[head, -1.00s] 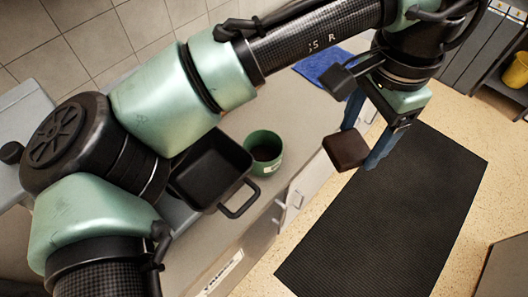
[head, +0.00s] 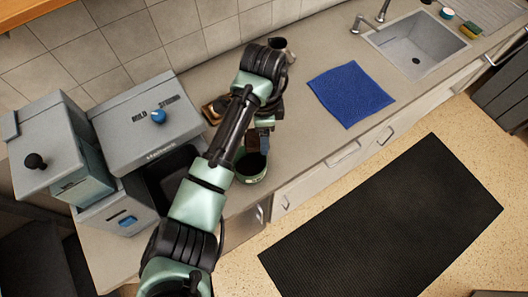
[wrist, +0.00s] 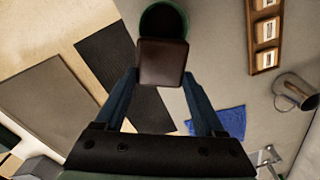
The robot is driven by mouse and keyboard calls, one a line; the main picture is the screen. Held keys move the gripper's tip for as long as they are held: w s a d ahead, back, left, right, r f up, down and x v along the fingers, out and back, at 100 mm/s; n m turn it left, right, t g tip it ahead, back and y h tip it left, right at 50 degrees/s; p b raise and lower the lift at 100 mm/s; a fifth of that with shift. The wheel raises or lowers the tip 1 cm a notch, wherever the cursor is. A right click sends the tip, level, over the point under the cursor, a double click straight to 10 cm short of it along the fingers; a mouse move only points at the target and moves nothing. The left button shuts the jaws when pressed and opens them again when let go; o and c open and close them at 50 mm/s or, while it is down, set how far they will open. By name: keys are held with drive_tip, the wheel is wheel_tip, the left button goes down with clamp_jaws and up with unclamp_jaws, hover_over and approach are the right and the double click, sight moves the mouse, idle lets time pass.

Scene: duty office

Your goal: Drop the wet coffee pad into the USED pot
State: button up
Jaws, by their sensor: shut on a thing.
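The wet coffee pad (wrist: 163,62) is a dark brown square block. My gripper (wrist: 160,76) is shut on it, with a blue finger on either side. In the head view my gripper (head: 259,136) is over the counter, and the pad (head: 252,143) shows small and partly hidden by my arm. The green pot (head: 251,170) stands upright on the counter just below the pad in the picture; its label is too small to read. In the wrist view the pad overlaps the near part of the pot's dark opening (wrist: 163,20). The height between them is unclear.
The grey coffee machine (head: 150,118) stands at left, with a black bin partly behind my arm. A wooden rack (wrist: 264,35) and a metal mug (wrist: 295,92) are close by. A blue cloth (head: 350,95) and the sink (head: 415,50) lie right. A dark mat (head: 385,215) covers the floor.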

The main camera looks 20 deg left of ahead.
drive_tip(key=shift+s+a+f+b, duration=0.15)
drive_tip(key=shift+f+b, duration=0.2)
drive_tip(key=shift+f, duration=0.2)
drive_tip(key=shift+s+a+f+b, duration=0.15)
drive_tip(key=shift+f+b, duration=0.2)
drive_tip(key=shift+f, duration=0.15)
wheel_tip(320, 180, down, 5)
drive_tip(key=b, duration=0.4)
drive_tip(key=shift+r+b, duration=0.2)
drive_tip(key=shift+b, duration=0.1)
drive_tip(key=o, duration=1.3)
drive_tip(key=shift+r, duration=0.1)
wheel_tip(320, 180, up, 13)
drive_tip(key=shift+p, duration=0.7)
